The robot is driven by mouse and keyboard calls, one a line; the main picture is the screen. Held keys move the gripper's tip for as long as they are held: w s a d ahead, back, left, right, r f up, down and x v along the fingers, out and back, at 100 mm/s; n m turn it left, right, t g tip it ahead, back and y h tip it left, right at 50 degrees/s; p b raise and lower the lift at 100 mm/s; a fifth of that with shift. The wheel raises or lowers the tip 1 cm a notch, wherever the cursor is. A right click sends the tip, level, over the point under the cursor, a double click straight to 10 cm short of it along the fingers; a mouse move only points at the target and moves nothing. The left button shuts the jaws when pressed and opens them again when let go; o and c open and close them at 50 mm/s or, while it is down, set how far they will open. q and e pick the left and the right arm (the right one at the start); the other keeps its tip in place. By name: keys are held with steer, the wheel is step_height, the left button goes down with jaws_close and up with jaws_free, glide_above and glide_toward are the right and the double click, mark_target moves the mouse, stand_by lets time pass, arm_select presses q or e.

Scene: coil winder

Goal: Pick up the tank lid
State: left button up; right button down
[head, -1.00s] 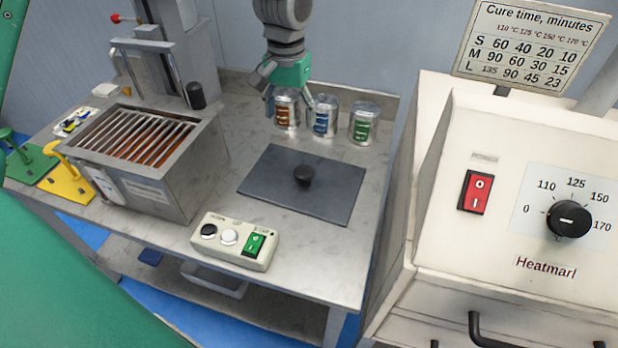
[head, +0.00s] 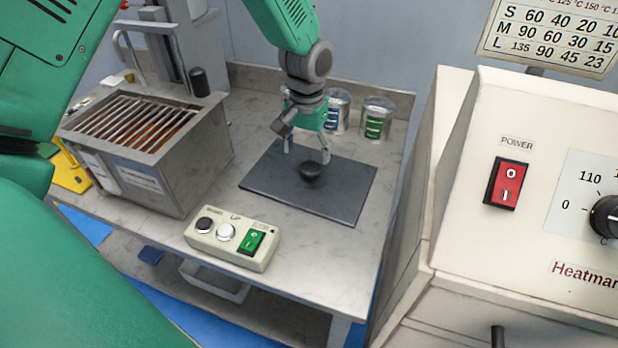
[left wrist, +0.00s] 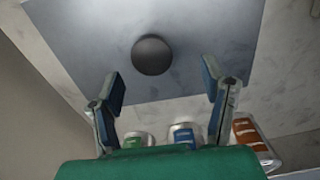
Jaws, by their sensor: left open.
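The tank lid (head: 340,199) is a flat dark grey plate lying on the bench, with a round black knob (head: 311,171) at its middle. The lid also shows in the left wrist view (left wrist: 205,35), with its knob (left wrist: 151,55) just beyond and between the fingers. My left gripper (head: 306,154) is open and empty, pointing down over the lid just behind the knob. Its two fingers are spread wide in the left wrist view (left wrist: 162,84), and I see no contact with the knob. My right gripper is out of view.
The tank (head: 140,183) with copper-coloured bars inside stands left of the lid. A button box (head: 231,238) lies in front. Cans with blue (head: 336,112), green (head: 376,120) and orange (left wrist: 252,134) labels stand behind. A heater cabinet (head: 455,190) stands at the right.

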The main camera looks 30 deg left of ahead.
mark_target(312, 167)
arm_select(q)
steer(key=shift+s+d+f, duration=0.1)
steer(key=shift+d+f, duration=0.3)
steer(key=shift+d, duration=0.2)
step_height(312, 167, down, 4)
steer(key=shift+a+f+b, duration=0.15)
steer(key=shift+f+b, duration=0.1)
steer(key=shift+b, duration=0.25)
steer(key=shift+a, duration=0.25)
steer(key=shift+d, duration=0.2)
steer(key=c, duration=1.2)
steer(key=shift+d+r, duration=0.1)
steer(key=shift+d, duration=0.05)
jaws_close()
steer(key=shift+d+r, duration=0.15)
